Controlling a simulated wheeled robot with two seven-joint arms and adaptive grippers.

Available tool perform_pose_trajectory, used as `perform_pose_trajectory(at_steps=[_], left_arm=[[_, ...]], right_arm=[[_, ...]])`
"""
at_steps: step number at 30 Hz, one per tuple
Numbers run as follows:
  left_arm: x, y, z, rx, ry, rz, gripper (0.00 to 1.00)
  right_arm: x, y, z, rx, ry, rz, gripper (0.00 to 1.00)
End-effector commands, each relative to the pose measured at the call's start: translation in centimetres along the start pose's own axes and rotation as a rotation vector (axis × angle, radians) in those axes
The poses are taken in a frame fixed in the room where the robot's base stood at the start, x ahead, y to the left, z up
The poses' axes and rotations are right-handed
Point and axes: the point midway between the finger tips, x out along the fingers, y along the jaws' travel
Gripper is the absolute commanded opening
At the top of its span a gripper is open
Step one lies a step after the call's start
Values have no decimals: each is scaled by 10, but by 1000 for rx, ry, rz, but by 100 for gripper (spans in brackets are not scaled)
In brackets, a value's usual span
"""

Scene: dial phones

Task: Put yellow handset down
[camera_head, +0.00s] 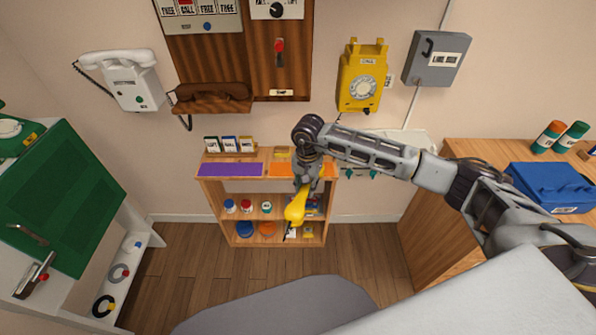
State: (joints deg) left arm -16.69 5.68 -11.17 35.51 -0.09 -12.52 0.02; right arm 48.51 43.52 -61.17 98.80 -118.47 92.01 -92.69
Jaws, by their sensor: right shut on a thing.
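My right gripper (305,184) reaches in from the right and points down in front of the small wooden shelf. It is shut on the yellow handset (296,209), which hangs below the fingers in the air. The handset is seen partly end-on, and the fingers hide its upper part. The yellow dial phone (361,82) hangs on the back wall, with its cradle at the top empty. My left gripper is not in view.
The shelf (212,191) has purple and orange mats on top and several jars inside. A white phone (126,80), a brown handset (210,92) and a grey box (437,58) are on the wall. A blue case (553,186) sits on the right cabinet. A green board (62,205) stands left.

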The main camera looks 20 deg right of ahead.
Motion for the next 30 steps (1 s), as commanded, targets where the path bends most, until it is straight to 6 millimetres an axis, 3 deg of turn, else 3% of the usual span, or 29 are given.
perform_pose_trajectory(at_steps=[30], left_arm=[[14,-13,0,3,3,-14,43]], right_arm=[[28,-12,-15,857,3,-2,0]])
